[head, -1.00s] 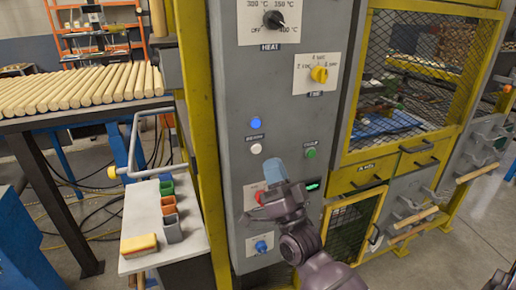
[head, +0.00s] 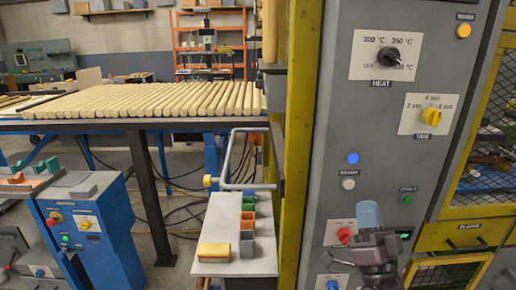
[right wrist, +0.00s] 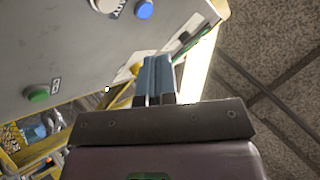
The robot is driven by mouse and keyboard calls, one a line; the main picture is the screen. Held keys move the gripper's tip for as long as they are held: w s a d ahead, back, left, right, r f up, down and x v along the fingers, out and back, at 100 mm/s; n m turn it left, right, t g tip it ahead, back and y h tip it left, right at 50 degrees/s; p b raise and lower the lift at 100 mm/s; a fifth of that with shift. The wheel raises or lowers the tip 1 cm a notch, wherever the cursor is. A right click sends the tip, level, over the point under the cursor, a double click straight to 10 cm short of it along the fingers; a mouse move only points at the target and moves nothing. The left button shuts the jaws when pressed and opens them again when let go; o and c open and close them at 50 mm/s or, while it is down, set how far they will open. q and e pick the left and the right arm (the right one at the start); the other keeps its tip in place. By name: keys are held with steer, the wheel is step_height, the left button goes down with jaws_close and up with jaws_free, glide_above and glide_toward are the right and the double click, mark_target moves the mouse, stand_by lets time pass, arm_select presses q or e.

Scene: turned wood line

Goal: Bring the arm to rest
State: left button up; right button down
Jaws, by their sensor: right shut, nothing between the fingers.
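My right gripper (head: 369,215) is in front of the lower part of the grey control panel (head: 335,130), its blue fingers pointing up. In the right wrist view the blue fingers (right wrist: 153,75) are together with nothing between them. The panel also fills the left of that view (right wrist: 60,50). The gripper appears apart from the lit blue button (head: 353,158) and the white button (head: 348,184) above it. It hides a little of the panel near the red button (head: 344,235). My left gripper is not in view.
A yellow post (head: 294,150) edges the panel. Left of it, a small shelf (head: 225,265) holds coloured bins and a yellow block (head: 214,252); a grey handle bar (head: 227,155) juts above. Turned wooden rods (head: 150,102) lie on a rack. A blue machine cabinet (head: 100,235) stands at left.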

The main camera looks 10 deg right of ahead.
steer(key=w+a+f+n+g+y, duration=0.15)
steer(key=f+n+g, duration=0.25)
steer(key=f, duration=0.4)
steer(key=s+a+f+n+g+y, duration=0.1)
steer(key=a+f+n+g+y, duration=0.15)
steer(key=f+n+g, duration=0.4)
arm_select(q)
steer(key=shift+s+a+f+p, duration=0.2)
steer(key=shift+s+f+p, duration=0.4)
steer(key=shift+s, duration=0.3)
arm_select(e)
steer(key=s+a+f+g, duration=0.1)
steer(key=s+f+g, duration=0.4)
steer(key=s+f, duration=1.3)
steer(key=shift+s+f, duration=0.3)
steer(key=shift+f, duration=0.45)
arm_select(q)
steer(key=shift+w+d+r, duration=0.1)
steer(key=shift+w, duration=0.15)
arm_select(e)
steer(key=shift+g, duration=0.25)
steer(key=shift+d+m, duration=0.1)
steer(key=shift+m, duration=0.15)
